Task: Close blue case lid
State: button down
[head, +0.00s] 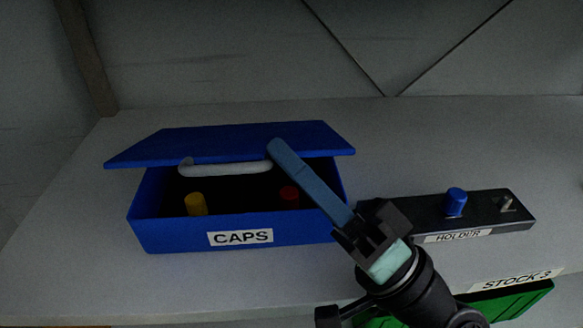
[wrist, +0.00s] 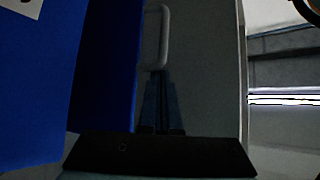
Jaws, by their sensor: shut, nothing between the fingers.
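The blue case (head: 165,232), labelled CAPS, stands on the grey shelf. Its blue lid (head: 225,140) is partly open, tilted above the box with a dark gap at the front. A white handle (head: 225,168) is on the lid's front edge; it also shows in the wrist view (wrist: 155,38). My gripper (head: 275,148) is shut and empty, its long blue fingers reaching up from the right to the lid's front edge, close to the handle's right end. Whether they touch the lid I cannot tell. In the wrist view the fingertips (wrist: 158,75) end by the handle.
A yellow cap (head: 196,204) and a red cap (head: 289,196) are inside the case. To the right, a black holder (head: 485,212) carries a blue cap (head: 455,202). A green STOCK 3 tray (head: 510,302) is at the lower right. The shelf left of the case is clear.

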jog(key=shift+s+f+b, duration=0.2)
jog(key=shift+f+b, duration=0.35)
jog(key=shift+f, duration=0.05)
jog(key=shift+s+f+b, duration=0.15)
jog(key=shift+f+b, duration=0.4)
jog(key=shift+f, duration=0.1)
jog(key=b+v, duration=0.1)
jog(key=v, duration=1.2)
jog(key=shift+b, duration=0.35)
jog(key=shift+a, duration=0.15)
